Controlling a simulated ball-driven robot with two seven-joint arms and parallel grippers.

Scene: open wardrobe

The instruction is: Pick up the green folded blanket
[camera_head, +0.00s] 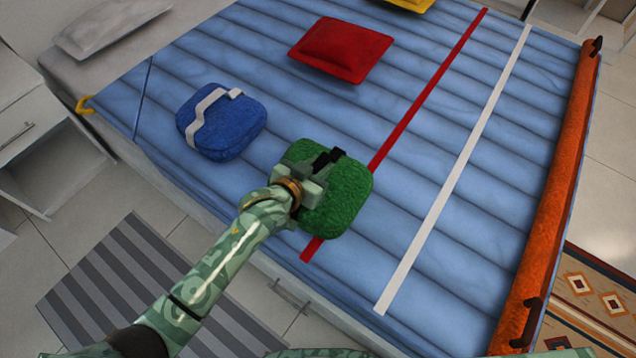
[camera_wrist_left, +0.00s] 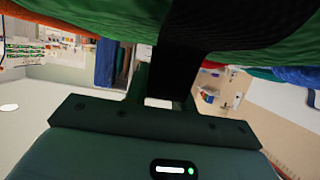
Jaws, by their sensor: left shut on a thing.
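The green folded blanket (camera_head: 349,187) is a fuzzy, rounded square block over the near part of the blue bed, at the red stripe. My left gripper (camera_head: 326,160) is at its left side and shut on it. I cannot tell whether the blanket touches the bed. My right gripper is not in view.
A blue bundle with a white strap (camera_head: 222,122) lies left of the blanket. A red cushion (camera_head: 340,48) lies farther back, and part of a yellow one (camera_head: 410,4) shows behind. An orange roll (camera_head: 560,190) runs along the bed's right edge. The bed (camera_head: 450,90) is clear between the stripes.

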